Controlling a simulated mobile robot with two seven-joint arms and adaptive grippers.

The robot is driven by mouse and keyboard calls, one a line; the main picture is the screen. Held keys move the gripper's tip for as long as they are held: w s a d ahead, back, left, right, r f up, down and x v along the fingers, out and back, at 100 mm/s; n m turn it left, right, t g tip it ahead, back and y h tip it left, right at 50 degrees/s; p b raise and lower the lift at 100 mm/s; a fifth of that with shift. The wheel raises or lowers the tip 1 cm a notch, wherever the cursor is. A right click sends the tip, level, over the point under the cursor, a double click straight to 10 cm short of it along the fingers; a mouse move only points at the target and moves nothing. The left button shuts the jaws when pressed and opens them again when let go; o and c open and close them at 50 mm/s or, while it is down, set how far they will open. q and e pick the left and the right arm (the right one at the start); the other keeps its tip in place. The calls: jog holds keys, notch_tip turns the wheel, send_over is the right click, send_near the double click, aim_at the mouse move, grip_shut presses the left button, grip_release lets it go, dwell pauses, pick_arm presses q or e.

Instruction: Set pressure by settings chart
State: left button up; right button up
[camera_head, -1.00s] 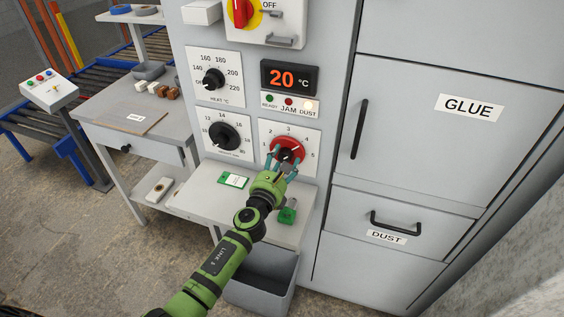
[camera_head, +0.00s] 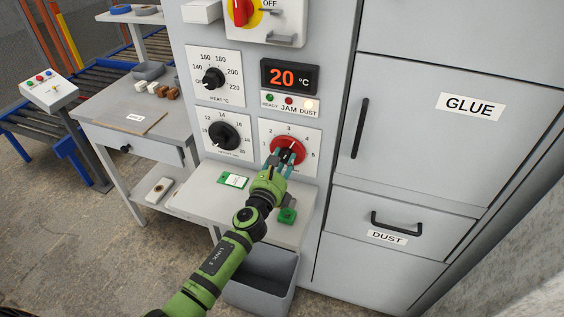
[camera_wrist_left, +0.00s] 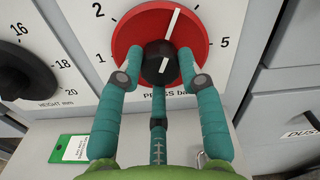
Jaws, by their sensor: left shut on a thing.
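The red pressure dial (camera_head: 301,145), marked 1 to 5, is on the grey cabinet front. Its black centre knob (camera_wrist_left: 157,53) shows in the left wrist view. My left gripper (camera_head: 284,156) is shut on this knob, its teal fingers in front of the dial; its fingers also show in the left wrist view (camera_wrist_left: 160,85). My right gripper is not in view.
The black height dial (camera_head: 222,136) is left of the pressure dial, with the heat dial (camera_head: 213,79) above it. The display (camera_head: 289,77) reads 20 °C, and the dust lamp is lit.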

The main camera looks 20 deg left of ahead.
pick_arm(q)
jog(key=n, duration=0.3)
jog(key=shift+s+d+f+n, duration=0.1)
jog(key=shift+f+n, duration=0.2)
jog(key=shift+f, duration=0.05)
jog(key=n+b, duration=0.1)
jog(key=n, duration=0.2)
jog(key=shift+n, duration=0.4)
jog(key=n, duration=0.6)
jog(key=shift+d, duration=0.1)
jog(key=shift+n, duration=0.3)
jog(key=o, duration=1.1)
jog(key=shift+r, duration=0.1)
jog(key=shift+o, duration=0.2)
jog(key=shift+r, duration=0.15)
